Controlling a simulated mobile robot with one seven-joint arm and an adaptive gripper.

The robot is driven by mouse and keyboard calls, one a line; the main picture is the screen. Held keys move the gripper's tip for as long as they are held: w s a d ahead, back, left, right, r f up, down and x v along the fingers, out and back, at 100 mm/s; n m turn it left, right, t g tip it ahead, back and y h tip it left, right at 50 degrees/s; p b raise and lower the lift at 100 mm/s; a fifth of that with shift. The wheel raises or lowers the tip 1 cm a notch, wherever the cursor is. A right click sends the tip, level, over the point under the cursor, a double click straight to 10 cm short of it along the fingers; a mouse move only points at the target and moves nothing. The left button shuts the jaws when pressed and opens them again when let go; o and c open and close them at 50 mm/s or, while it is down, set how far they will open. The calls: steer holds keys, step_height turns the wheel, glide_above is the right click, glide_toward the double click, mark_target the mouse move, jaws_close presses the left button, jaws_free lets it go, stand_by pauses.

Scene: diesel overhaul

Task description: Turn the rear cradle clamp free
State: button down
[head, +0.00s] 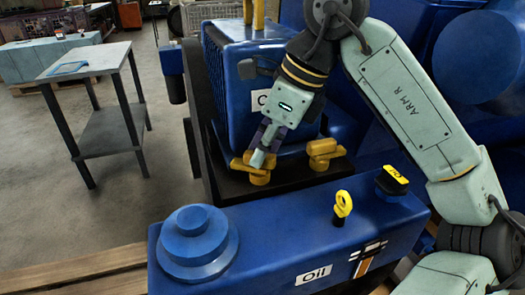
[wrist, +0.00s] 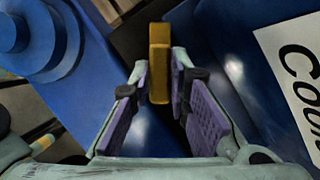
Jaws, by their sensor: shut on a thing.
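Two yellow cradle clamps sit on the black cradle (head: 290,178) at the foot of the blue cooler (head: 228,75). My gripper (head: 262,157) reaches down to the left yellow clamp (head: 250,174) in the head view. In the wrist view, my gripper (wrist: 160,84) has its fingers on both sides of that clamp's upright yellow handle (wrist: 160,60) and is shut on it. The other yellow clamp (head: 323,152) stands to the right, apart from my gripper. The lower part of the held clamp is hidden in the wrist view. The frames do not mark which clamp is the rear one.
A blue oil tank (head: 285,245) with a round stepped cap (head: 197,235), a yellow ring handle (head: 343,204) and a black-and-yellow cap (head: 392,180) lies in front of the cradle.

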steer(key=n+g, duration=0.1)
steer(key=n, duration=0.2)
steer(key=shift+w+n, duration=0.1)
steer(key=shift+n, duration=0.2)
steer(key=shift+w+n+g+p, duration=0.1)
steer(key=shift+n+g+p, duration=0.75)
steer(key=shift+n, duration=0.65)
steer(key=c, duration=1.5)
jaws_free()
steer(key=v, duration=1.2)
steer(key=shift+f, duration=0.1)
